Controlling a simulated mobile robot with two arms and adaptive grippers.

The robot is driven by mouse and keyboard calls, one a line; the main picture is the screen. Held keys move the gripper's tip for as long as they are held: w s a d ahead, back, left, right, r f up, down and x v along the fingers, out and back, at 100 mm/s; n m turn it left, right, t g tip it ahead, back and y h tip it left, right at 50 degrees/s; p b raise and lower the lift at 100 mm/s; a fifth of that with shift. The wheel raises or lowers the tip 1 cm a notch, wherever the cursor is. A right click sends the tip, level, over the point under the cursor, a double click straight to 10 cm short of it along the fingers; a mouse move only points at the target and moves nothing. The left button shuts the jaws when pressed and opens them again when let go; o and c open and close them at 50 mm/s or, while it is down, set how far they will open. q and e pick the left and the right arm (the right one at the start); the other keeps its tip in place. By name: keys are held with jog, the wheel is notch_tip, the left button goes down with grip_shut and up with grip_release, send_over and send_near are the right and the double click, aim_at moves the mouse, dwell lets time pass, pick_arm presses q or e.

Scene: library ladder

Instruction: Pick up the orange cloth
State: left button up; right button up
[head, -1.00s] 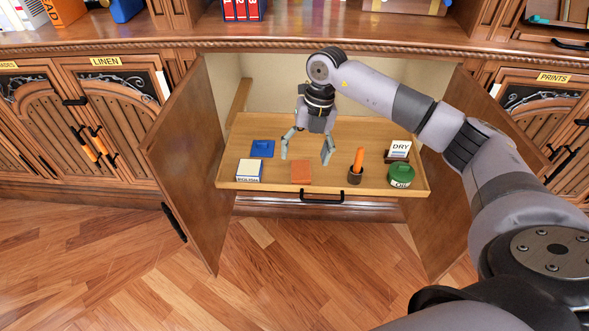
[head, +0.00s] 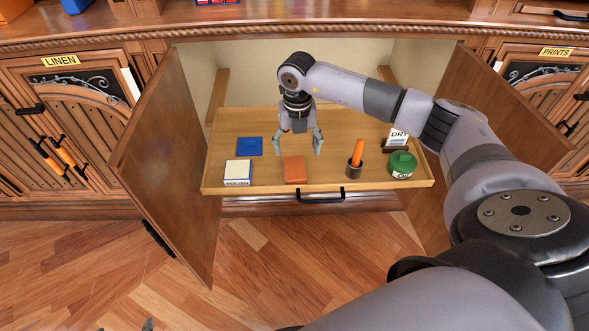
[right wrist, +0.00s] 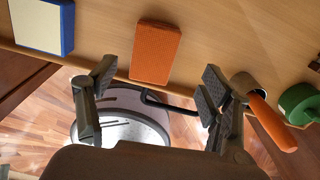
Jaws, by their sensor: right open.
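The orange cloth (head: 294,170) lies as a flat folded block at the front of the pulled-out wooden drawer (head: 222,184), near its middle. It also shows in the right wrist view (right wrist: 155,52), in front of the jaw gap. My right gripper (head: 298,150) points down over the drawer, slightly behind the cloth in the head view. Its fingers (right wrist: 160,84) are spread wide and hold nothing. The cloth appears apart from both fingers.
A blue item (head: 249,146) and a white-topped box (head: 238,173) lie left of the cloth. Open cabinet doors (head: 170,150) flank the drawer.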

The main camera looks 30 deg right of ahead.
aim_at(295, 166)
notch_tip(295, 166, down, 2)
jog(key=shift+f, duration=0.2)
jog(key=f, duration=0.1)
jog(key=f+b, duration=0.1)
jog(key=f, duration=0.1)
jog(key=f+b, duration=0.1)
jog(key=shift+a+f, duration=0.2)
jog(key=shift+a, duration=0.2)
jog(key=shift+f, duration=0.2)
pick_arm(q)
jog(key=w+d+r+t+h, duration=0.1)
jog(key=w+d+r+t, duration=0.2)
jog(key=w+r+t, duration=0.2)
notch_tip(295, 166, up, 2)
jog(key=w, duration=0.2)
jog(key=shift+w+r+t+h, duration=0.25)
jog(key=shift+w+t+h, duration=0.05)
jog(key=shift+t, duration=0.1)
pick_arm(e)
jog(key=shift+c, duration=0.4)
jog(key=c, duration=1)
